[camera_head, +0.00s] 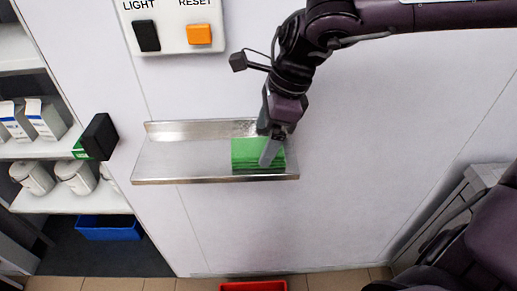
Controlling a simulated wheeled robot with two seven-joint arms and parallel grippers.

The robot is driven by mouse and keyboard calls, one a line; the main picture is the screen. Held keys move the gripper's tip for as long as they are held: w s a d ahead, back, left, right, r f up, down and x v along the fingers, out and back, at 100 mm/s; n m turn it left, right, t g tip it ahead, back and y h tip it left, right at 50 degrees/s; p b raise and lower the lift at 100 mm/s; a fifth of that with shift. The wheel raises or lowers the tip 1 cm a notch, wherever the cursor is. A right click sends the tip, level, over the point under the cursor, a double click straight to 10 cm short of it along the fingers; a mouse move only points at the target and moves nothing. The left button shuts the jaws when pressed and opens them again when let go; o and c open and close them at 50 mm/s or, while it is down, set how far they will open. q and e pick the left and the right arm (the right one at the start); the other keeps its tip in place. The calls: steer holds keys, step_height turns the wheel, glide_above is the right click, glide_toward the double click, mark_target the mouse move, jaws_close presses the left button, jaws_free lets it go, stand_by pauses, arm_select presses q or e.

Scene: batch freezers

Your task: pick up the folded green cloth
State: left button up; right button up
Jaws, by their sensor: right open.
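The folded green cloth (243,154) lies on a metal wall shelf (180,163), toward the shelf's right end. It looks like a neat stack of folded layers. My right gripper (269,157) comes down from above, with a grey finger in front of the right part of the cloth. The gripper is open; its other finger is hard to make out, and I cannot tell whether it touches the cloth. My left gripper does not show.
Above the shelf is a wall panel (172,44) with a black LIGHT switch (146,36) and an orange RESET switch (199,34). Shelving with white containers (77,177) and a blue bin (108,228) stands at left. A red bin (253,286) shows at the bottom. The shelf's left part is bare.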

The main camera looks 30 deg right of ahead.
mark_target(259, 146)
steer(key=shift+x, duration=1.5)
steer(key=shift+w, duration=0.1)
steer(key=shift+r, duration=0.1)
steer(key=shift+c, duration=0.5)
steer(key=c, duration=1.1)
steer(key=shift+o, duration=0.2)
step_height(259, 146, up, 10)
steer(key=shift+b, duration=0.4)
